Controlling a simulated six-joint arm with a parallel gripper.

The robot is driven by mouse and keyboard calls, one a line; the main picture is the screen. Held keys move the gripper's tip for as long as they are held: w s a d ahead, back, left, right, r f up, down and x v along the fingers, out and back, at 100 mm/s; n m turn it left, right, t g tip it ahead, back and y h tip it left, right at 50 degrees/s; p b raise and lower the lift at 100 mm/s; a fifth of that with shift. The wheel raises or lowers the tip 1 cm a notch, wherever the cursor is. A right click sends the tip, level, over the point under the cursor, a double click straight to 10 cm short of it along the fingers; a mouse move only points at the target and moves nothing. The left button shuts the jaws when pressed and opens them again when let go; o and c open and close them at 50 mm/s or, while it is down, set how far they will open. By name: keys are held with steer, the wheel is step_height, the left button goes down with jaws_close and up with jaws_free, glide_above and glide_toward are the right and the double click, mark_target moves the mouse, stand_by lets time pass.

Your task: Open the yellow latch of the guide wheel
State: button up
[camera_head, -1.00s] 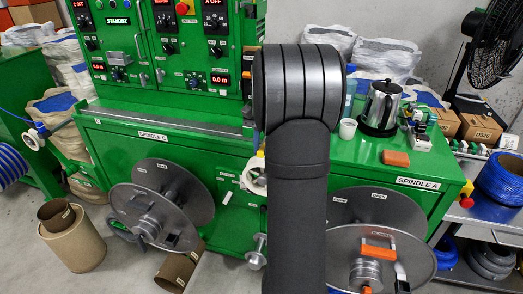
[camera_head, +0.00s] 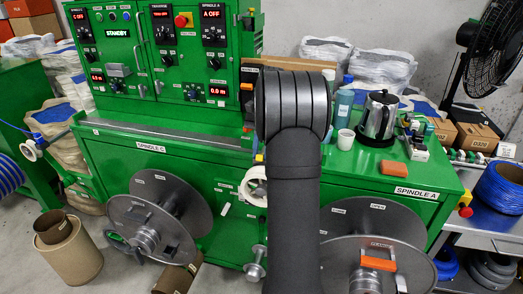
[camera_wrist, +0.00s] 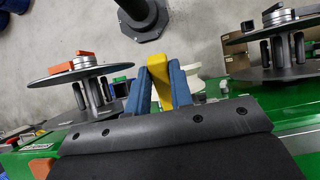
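The guide wheel (camera_head: 254,187) is a white wheel on the green machine's front, partly hidden by my arm in the head view. A white part of it also shows behind the fingers in the wrist view (camera_wrist: 197,84). The yellow latch (camera_wrist: 160,76) stands between my gripper's two blue fingers (camera_wrist: 158,66) in the wrist view. The fingers appear to touch it on both sides near the tips. In the head view my arm hides the fingers, and only a bit of yellow shows above the wheel.
Large grey spindle discs stand left (camera_head: 157,216) and right (camera_head: 377,262) of my arm; the right one carries an orange clamp (camera_head: 378,263). A kettle (camera_head: 379,117), a white cup (camera_head: 345,139) and an orange block (camera_head: 394,168) stand on the green top. Cardboard tubes (camera_head: 72,262) stand on the floor.

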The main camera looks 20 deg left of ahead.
steer(key=o, duration=0.4)
